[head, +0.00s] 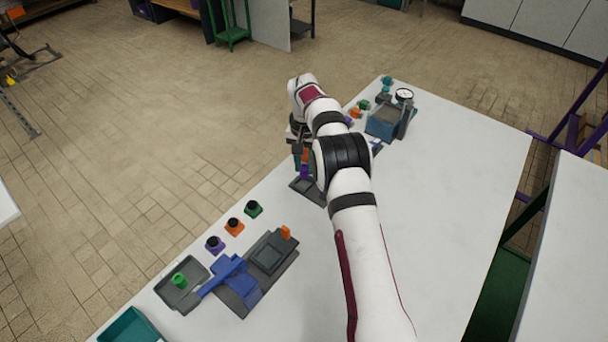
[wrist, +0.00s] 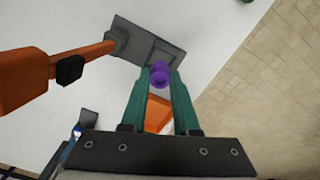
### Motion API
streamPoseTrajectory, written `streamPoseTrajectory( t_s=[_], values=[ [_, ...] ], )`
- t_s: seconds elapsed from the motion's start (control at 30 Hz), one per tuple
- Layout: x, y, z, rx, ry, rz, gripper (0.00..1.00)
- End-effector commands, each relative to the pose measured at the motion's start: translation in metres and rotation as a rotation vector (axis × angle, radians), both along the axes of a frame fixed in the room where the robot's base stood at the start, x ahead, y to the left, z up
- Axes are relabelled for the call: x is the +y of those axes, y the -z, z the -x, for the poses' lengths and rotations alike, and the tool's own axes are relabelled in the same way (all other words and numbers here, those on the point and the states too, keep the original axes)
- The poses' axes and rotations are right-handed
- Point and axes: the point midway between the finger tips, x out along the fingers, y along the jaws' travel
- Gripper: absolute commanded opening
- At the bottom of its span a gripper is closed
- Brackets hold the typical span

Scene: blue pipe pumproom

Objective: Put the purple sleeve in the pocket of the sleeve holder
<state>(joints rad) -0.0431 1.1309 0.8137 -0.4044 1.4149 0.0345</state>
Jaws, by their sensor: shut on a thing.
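My gripper (wrist: 160,82) points down over the table, its teal fingers shut on the purple sleeve (wrist: 160,74). The sleeve sits between the fingertips; in the head view a small purple patch of it (head: 304,172) shows beside my arm. A grey plate with a raised block (wrist: 128,38) lies just beyond the fingertips in the wrist view; its grey edge also shows below the gripper in the head view (head: 309,191). I cannot tell whether the sleeve touches it. My arm hides much of this spot, and no pocket can be made out clearly.
An orange lever with a black knob (wrist: 25,78) reaches over the grey plate. An orange piece (wrist: 157,115) shows between the fingers. Nearer stand a grey tray with a green sleeve (head: 180,280), a blue lever (head: 225,272) and knobbed blocks (head: 235,226). A gauge (head: 404,94) stands farther back.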

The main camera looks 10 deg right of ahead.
Motion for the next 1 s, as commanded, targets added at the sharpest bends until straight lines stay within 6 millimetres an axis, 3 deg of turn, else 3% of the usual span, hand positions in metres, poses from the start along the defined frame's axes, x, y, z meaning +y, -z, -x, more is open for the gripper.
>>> streamPoseTrajectory(
  t_s=[0.2,0.5,0.53,0.67,1.0],
  values=[
    [0.000,0.036,0.001,0.001,-0.001,0.000,0.00],
    [0.001,0.038,0.000,0.000,-0.002,0.000,0.00],
    [0.001,0.038,0.000,-0.001,-0.002,-0.001,0.34],
    [0.001,0.038,0.000,-0.001,-0.003,-0.001,0.58],
    [0.001,0.031,0.000,-0.002,-0.003,0.000,0.59]
  ],
)
